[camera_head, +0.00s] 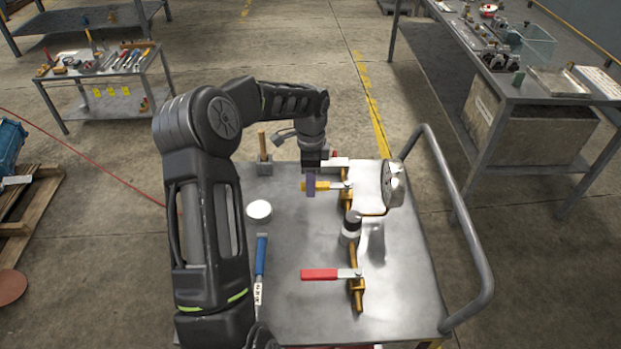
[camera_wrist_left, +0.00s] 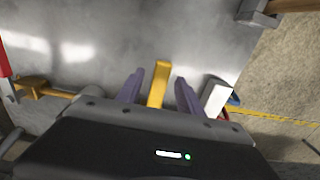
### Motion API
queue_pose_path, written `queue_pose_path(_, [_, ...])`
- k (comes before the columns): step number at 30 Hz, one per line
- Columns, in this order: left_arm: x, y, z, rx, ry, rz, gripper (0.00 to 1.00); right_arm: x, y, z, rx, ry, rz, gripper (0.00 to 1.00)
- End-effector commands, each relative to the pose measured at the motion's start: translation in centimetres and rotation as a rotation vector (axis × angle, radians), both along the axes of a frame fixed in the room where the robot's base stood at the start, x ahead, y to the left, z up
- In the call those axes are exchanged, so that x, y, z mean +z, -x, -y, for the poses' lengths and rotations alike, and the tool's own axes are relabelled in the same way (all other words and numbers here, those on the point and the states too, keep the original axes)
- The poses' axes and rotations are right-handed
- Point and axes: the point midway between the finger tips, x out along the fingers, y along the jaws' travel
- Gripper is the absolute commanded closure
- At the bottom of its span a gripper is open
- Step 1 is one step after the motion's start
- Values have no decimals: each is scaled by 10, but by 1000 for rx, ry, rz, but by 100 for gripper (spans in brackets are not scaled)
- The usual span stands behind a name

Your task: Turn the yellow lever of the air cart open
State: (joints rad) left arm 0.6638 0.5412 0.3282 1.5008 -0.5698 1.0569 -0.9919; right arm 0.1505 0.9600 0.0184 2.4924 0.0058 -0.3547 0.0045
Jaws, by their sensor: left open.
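The air cart's grey metal top (camera_head: 290,235) carries brass pipework with levers. The yellow lever (camera_head: 322,186) points left from its valve, roughly across the brass pipe. My left gripper (camera_head: 311,184) is over it, fingers pointing down. In the left wrist view the yellow lever (camera_wrist_left: 158,84) stands between the two purple fingers (camera_wrist_left: 160,92) of the open gripper, with gaps at both sides. A red lever (camera_head: 320,274) points left nearer the front. A white lever (camera_head: 336,162) is just behind the yellow one and shows beside a finger in the wrist view (camera_wrist_left: 215,97). My right gripper is not in view.
A round gauge (camera_head: 393,184) stands right of the levers. A blue-handled tool (camera_head: 261,256), a white disc (camera_head: 259,210) and a wooden-handled tool (camera_head: 262,146) are on the cart's left. A grey push rail (camera_head: 462,210) bounds its right. A bench (camera_head: 550,90) stands beyond.

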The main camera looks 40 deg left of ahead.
Motion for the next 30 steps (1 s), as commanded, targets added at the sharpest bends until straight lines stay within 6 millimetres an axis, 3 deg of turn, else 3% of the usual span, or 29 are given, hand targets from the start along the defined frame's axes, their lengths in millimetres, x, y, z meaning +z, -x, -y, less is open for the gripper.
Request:
queue_pose_path(7, [-1, 0, 0, 0, -1, 1, 57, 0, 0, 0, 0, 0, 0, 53])
queue_pose_path(23, [0, 0, 0, 0, -1, 1, 100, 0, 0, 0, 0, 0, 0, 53])
queue_pose_path(30, [0, 0, 0, 0, -1, 1, 100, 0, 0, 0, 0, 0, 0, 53])
